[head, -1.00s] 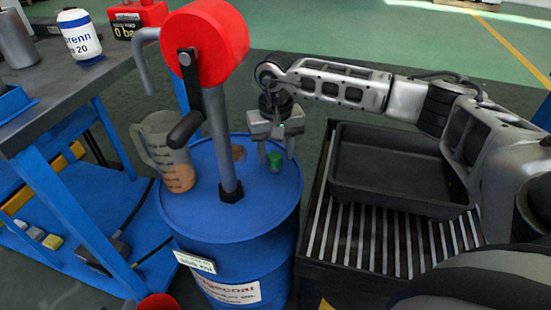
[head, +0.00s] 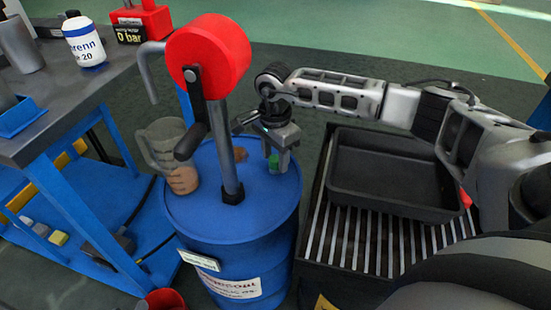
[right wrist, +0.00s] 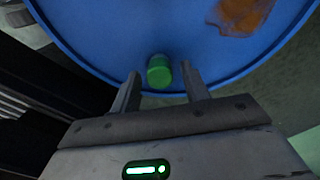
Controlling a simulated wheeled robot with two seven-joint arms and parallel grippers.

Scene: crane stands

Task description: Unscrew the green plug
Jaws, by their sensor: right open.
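The green plug (head: 273,163) sits on the top of the blue drum (head: 222,212), near its right side, partly hidden by a finger in the head view. My right gripper (head: 276,164) points down over it, open, with its fingers around the plug's place. In the right wrist view, the green plug (right wrist: 159,72) lies between the two open fingertips of the gripper (right wrist: 160,73), with a gap visible on each side. My left gripper is not in view.
A hand pump with a red head (head: 208,55) rises from the drum. A measuring jug (head: 172,155) stands at the drum's left. A black tray (head: 385,195) rests on a slatted stand at right. A grey-topped workbench (head: 70,90) stands at left.

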